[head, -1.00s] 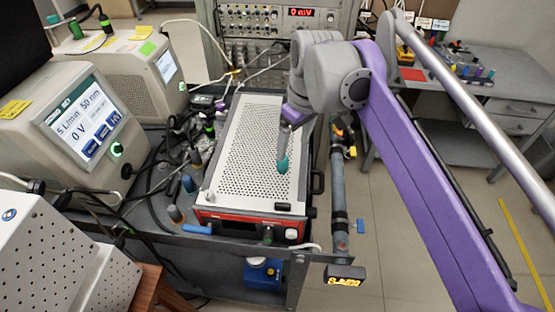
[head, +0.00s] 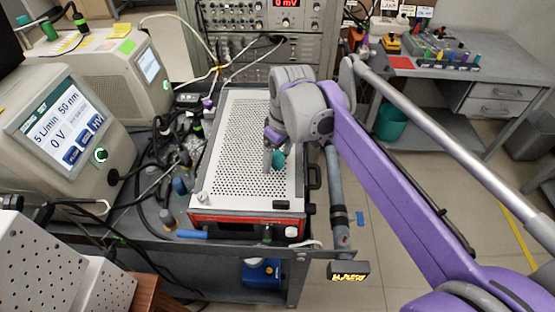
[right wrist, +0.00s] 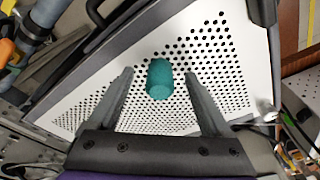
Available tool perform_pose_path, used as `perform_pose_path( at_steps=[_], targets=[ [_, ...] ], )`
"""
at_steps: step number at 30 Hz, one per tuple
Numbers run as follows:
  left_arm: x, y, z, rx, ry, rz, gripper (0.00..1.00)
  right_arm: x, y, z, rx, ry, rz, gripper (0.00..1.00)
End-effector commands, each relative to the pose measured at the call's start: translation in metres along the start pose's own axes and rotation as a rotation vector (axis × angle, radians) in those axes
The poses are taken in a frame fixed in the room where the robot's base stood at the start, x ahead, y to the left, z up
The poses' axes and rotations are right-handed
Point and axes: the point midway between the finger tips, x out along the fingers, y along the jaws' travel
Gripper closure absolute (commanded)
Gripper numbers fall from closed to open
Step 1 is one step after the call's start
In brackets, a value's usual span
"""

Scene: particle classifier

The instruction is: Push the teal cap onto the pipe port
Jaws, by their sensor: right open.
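The teal cap (head: 278,159) rests on the perforated white top of the red-fronted instrument (head: 240,140). In the right wrist view the teal cap (right wrist: 160,79) lies between my right fingertips, with a gap on each side. My right gripper (head: 272,160) is open, low over the instrument top and beside the cap, not holding it. A grey pipe (head: 335,185) stands along the right side of the cart; its upper part is behind my right arm. I cannot make out which opening is the port. My left gripper is not in view.
The instrument's black side handle (head: 314,177) lies between its top and the pipe. Cables and small fittings (head: 178,187) crowd the cart left of the instrument. A display unit (head: 70,125) stands further left.

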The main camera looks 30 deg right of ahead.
Motion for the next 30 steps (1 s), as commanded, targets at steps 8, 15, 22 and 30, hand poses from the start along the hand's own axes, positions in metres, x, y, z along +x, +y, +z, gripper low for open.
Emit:
perform_pose_path(
  at_steps=[8,15,22,30],
  targets=[
    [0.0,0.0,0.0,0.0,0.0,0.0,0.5,0.0,0.0,0.0,0.0,0.0,0.0,0.34],
    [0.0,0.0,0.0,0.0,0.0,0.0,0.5,0.0,0.0,0.0,0.0,0.0,0.0,0.77],
    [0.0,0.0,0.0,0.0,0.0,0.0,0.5,0.0,0.0,0.0,0.0,0.0,0.0,1.0],
    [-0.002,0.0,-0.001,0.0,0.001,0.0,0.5,-0.01,0.0,-0.002,0.0,0.0,0.0,1.0]
  ],
)
